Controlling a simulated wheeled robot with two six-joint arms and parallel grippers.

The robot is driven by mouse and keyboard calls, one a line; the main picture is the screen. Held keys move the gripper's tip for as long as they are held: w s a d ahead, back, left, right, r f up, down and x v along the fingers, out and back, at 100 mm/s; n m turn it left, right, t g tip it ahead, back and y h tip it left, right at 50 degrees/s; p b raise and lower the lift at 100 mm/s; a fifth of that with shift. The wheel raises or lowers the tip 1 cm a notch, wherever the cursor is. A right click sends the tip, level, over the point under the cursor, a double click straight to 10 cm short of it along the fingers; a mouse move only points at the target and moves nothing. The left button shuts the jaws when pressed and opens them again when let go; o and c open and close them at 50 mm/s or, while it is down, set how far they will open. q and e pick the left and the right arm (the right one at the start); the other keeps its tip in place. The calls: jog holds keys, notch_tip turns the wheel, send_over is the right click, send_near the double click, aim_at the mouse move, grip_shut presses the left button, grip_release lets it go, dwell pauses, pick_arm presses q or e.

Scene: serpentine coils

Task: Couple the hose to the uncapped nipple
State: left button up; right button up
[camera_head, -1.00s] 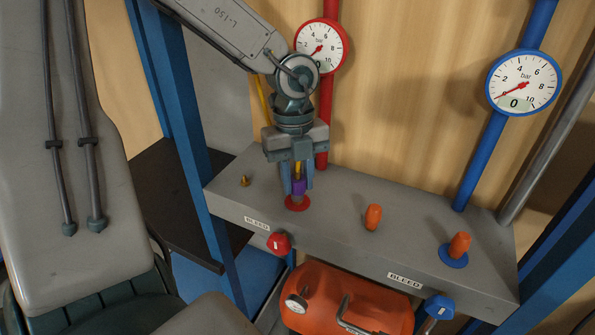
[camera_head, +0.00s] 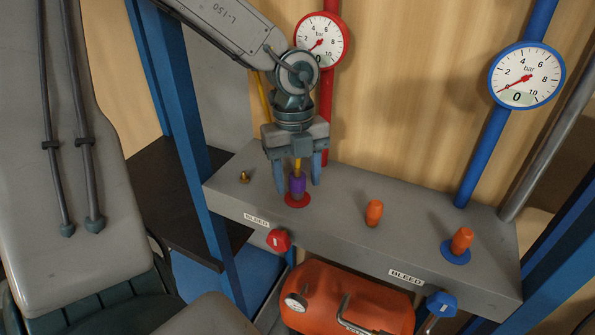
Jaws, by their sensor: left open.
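My left gripper (camera_head: 296,188) is open, pointing down over the left part of the grey bench. Its fingers stand apart on either side of a yellow hose (camera_head: 297,165) with a purple end fitting (camera_head: 297,187). The purple fitting stands upright at the red ring (camera_head: 297,201), hiding whatever is under it. A bare brass nipple (camera_head: 244,177) stands to the left. An orange cap (camera_head: 374,213) stands further right, and another orange cap (camera_head: 462,241) stands in the blue ring (camera_head: 455,257). The right gripper is not in view.
The grey bench (camera_head: 335,230) carries a red bleed knob (camera_head: 278,240) and a blue bleed knob (camera_head: 441,304) on its front. A red gauge (camera_head: 320,41) and a blue gauge (camera_head: 527,76) hang behind; both displays read 0. An orange tank (camera_head: 350,300) sits below.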

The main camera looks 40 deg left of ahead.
aim_at(297, 166)
pick_arm(q)
jog(key=r, duration=0.2)
jog(key=r+b, duration=0.1)
jog(key=r, duration=0.1)
jog(key=a+r+b, duration=0.1)
jog(key=r, duration=0.1)
jog(key=shift+w+r, duration=0.1)
jog(key=shift+w, duration=0.15)
jog(key=shift+r, duration=0.6)
jog(key=shift+f, duration=0.1)
